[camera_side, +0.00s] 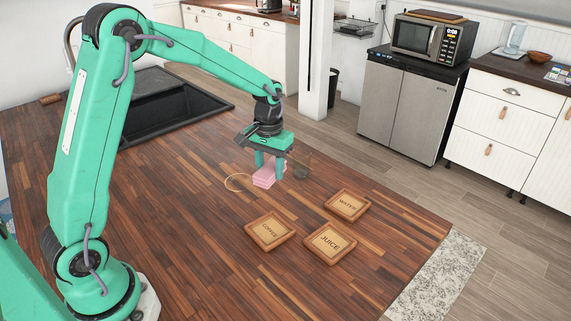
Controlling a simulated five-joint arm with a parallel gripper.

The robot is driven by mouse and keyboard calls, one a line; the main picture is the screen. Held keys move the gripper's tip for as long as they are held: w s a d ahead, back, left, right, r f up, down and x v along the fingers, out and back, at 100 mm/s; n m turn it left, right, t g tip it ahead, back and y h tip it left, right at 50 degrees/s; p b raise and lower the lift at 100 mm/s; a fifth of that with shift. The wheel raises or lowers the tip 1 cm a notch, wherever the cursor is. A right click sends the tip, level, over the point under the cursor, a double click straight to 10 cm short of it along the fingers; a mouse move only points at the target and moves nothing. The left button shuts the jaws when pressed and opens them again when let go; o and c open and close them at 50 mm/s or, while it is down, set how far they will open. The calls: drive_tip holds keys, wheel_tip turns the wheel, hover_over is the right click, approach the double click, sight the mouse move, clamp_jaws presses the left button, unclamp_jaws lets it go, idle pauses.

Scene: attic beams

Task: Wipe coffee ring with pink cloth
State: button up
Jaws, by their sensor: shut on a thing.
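The pink cloth (264,179) is a small folded pad on the dark wooden counter (190,230). My gripper (267,166) points down over it, with its fingers shut on the cloth. The cloth is low, at or very near the counter surface; I cannot tell if it touches. The coffee ring (228,184) is a thin tan circle just left of the cloth. The ring's right edge lies close to the cloth.
Three square wooden boards, lettered coffee (270,232), juice (330,240) and water (347,205), lie in front and to the right. A small dark round thing (301,172) is right of the cloth. A black sink (165,105) is behind left. The front left counter is clear.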

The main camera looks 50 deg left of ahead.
sight(233, 176)
drive_tip(key=a+f+n, duration=0.2)
drive_tip(key=a+n, duration=0.4)
drive_tip(key=a, duration=1.3)
drive_tip(key=shift+s+d+f, duration=0.1)
drive_tip(key=shift+s+f, duration=0.05)
drive_tip(key=shift+f, duration=1)
drive_tip(key=shift+s+d+f, duration=0.1)
drive_tip(key=shift+s+f, duration=0.05)
drive_tip(key=shift+f, duration=1.05)
drive_tip(key=shift+s+d+f, duration=0.1)
drive_tip(key=shift+s+f, duration=0.05)
drive_tip(key=shift+f, duration=1)
drive_tip(key=shift+d+f, duration=0.5)
drive_tip(key=shift+f, duration=0.1)
drive_tip(key=shift+c, duration=0.3)
drive_tip(key=shift+d, duration=3.4)
drive_tip(key=shift+a, duration=3.85)
drive_tip(key=shift+w+a, duration=0.15)
drive_tip(key=shift+w, duration=0.45)
drive_tip(key=shift+d, duration=4)
drive_tip(key=shift+a, duration=3.85)
drive_tip(key=shift+a+r, duration=0.1)
drive_tip(key=shift+r, duration=0.05)
wheel_tip(233, 176, up, 8)
